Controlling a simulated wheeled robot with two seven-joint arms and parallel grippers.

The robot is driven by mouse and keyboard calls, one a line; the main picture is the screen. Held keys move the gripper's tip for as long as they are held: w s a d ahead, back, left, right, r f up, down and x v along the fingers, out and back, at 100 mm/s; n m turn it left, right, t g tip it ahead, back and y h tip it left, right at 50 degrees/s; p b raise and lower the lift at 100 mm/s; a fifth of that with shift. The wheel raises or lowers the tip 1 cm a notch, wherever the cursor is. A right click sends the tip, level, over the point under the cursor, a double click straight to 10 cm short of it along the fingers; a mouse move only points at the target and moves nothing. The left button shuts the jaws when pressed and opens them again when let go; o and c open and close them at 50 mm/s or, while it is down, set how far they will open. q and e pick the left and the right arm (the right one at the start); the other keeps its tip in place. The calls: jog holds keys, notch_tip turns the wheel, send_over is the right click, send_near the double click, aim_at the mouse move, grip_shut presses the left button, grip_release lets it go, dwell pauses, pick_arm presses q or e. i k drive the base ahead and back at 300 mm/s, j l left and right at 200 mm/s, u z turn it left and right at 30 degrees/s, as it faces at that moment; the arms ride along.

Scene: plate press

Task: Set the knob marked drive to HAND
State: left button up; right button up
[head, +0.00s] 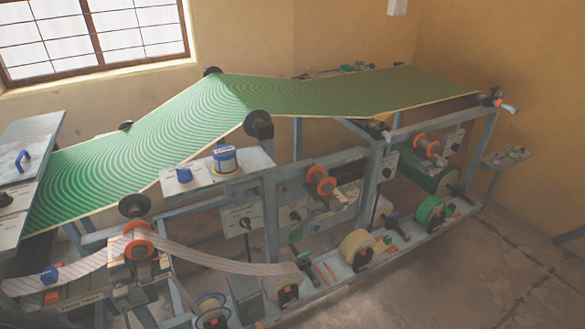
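I cannot read any label as "drive" from here, so I cannot tell which knob it is. A dark knob (245,223) sits on a pale labelled panel below the green web, left of the middle. Another dark knob (295,216) is on a panel just right of it. A third dark knob (6,199) is on the sloped grey panel at the left edge. Their pointer settings are too small to read. Neither of my grippers shows in the head view.
A long press with a green patterned web (165,133) fills the view. A striped paper strip (215,262) crosses the lower left. Orange-flanged rollers (320,181) stick out from the front. A small side table (507,158) stands at right. Floor (465,270) is clear at lower right.

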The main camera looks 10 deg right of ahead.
aim_at(294, 216)
jog(key=i+l+z, duration=0.65)
jog(key=i+l, duration=0.05)
